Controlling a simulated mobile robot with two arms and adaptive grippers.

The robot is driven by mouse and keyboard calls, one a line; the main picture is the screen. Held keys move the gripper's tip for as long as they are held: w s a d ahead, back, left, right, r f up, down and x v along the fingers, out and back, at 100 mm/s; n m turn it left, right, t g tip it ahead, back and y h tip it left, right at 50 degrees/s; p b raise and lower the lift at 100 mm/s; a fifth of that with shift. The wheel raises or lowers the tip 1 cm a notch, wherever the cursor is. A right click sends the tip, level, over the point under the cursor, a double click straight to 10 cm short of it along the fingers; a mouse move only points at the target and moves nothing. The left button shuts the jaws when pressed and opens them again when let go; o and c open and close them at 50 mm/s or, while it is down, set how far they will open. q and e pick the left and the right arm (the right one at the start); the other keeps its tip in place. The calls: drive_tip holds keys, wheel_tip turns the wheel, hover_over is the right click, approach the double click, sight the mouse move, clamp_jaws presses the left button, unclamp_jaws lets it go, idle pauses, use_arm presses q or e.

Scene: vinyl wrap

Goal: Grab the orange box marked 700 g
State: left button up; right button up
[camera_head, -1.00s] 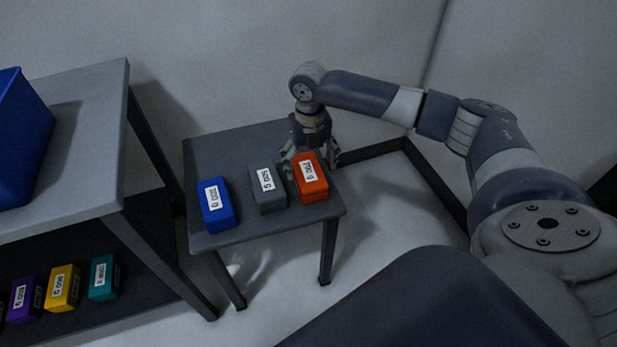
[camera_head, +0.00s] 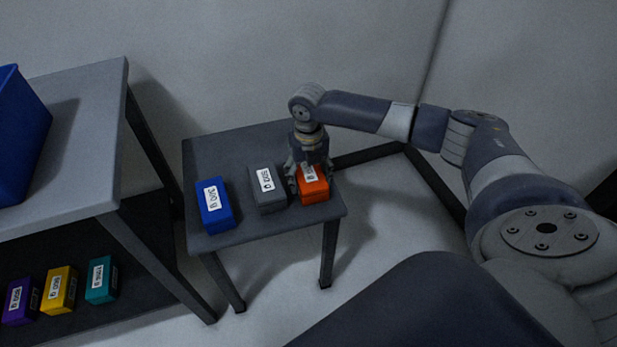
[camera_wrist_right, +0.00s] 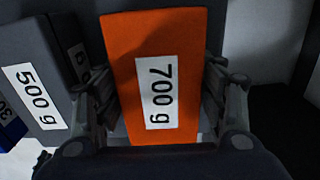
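The orange box (camera_head: 315,190) sits on the small dark table, at the right end of a row of boxes. In the right wrist view the orange box (camera_wrist_right: 160,45) shows its label, "700 g". My right gripper (camera_head: 309,176) points down over it from the back. In the wrist view its fingers (camera_wrist_right: 165,105) stand on both sides of the box, close to it. They look open, though contact with the sides is hard to judge. The box rests on the table. My left gripper is not in view.
A grey box (camera_head: 267,190) marked 500 g stands close to the left of the orange one, with a blue box (camera_head: 214,206) farther left. A shelf unit (camera_head: 85,165) at left carries a blue bin (camera_head: 20,140) and several coloured boxes below. The small table's back (camera_head: 225,150) is clear.

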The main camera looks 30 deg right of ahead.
drive_tip(key=c, duration=0.9)
drive_tip(key=shift+r, duration=0.1)
drive_tip(key=shift+c, duration=0.4)
drive_tip(key=shift+r, duration=0.1)
